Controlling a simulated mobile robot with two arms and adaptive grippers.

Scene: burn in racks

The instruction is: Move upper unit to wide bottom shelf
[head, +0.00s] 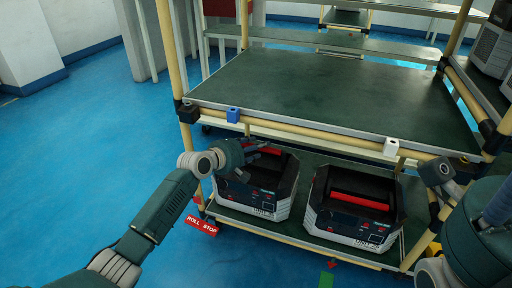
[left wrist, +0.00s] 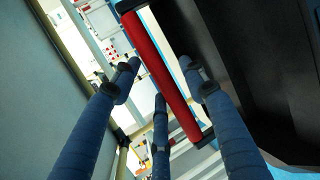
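Two black and light-grey units with red handles sit on the lower shelf (head: 290,232) of the rack in the head view: a left unit (head: 262,208) and a right unit (head: 352,228). The wide upper shelf (head: 310,90) is bare. My left gripper (head: 262,148) is over the back of the left unit, by its red handle. In the left wrist view its three blue fingers (left wrist: 160,90) are spread around the red handle (left wrist: 160,70), with gaps visible, not closed on it. The dark unit body (left wrist: 250,70) fills the right side there. My right gripper does not show.
Rack posts (head: 172,60) and a front rail (head: 300,133) with blue and white clips border the shelves. More grey units (head: 490,50) stand on a rack at the right. A red "ROLL STOP" tag (head: 201,225) is at the lower left. Blue floor is clear on the left.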

